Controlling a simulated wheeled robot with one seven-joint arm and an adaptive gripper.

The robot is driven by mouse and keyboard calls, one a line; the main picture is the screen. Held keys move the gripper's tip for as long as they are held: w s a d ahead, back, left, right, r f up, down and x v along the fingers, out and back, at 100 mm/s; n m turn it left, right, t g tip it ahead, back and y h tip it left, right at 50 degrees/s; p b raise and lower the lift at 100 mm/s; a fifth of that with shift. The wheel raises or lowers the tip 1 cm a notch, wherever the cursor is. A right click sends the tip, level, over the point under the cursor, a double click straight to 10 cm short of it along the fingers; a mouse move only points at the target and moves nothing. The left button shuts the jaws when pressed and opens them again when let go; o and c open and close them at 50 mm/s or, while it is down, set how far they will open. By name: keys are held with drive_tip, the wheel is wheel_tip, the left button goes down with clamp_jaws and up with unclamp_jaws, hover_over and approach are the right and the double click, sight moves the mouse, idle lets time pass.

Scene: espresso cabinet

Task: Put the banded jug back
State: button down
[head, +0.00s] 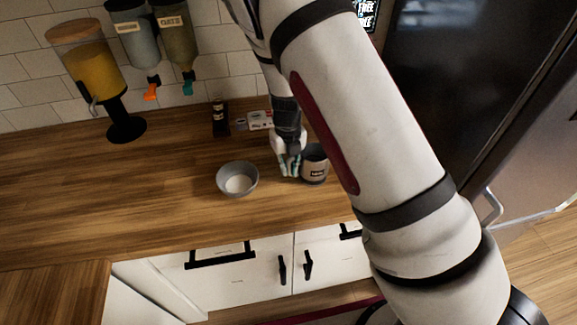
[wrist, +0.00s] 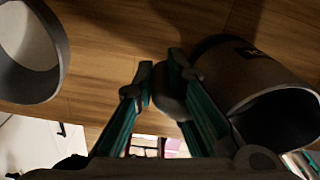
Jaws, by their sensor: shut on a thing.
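A grey jug (head: 315,166) with a dark label stands upright on the wooden counter in the head view; I take it for the banded jug. It also shows at the right of the wrist view (wrist: 240,75), its dark open mouth towards the lower right. My gripper (head: 290,168) is low over the counter at the jug's left side. In the wrist view its fingers (wrist: 161,68) are closed on a dark rounded part beside the jug, which looks like its handle. I cannot tell whether the jug's base touches the counter.
A grey bowl (head: 238,180) stands just left of my gripper. Behind are a dark bottle (head: 220,118) and a small white box (head: 260,120). Dispensers (head: 90,65) hang or stand at the back left. A dark fridge (head: 455,80) is at the right. The left counter is clear.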

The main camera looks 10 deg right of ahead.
drive_tip(key=shift+f, duration=0.1)
drive_tip(key=c, duration=1.6)
unclamp_jaws()
drive_tip(key=shift+c, duration=0.2)
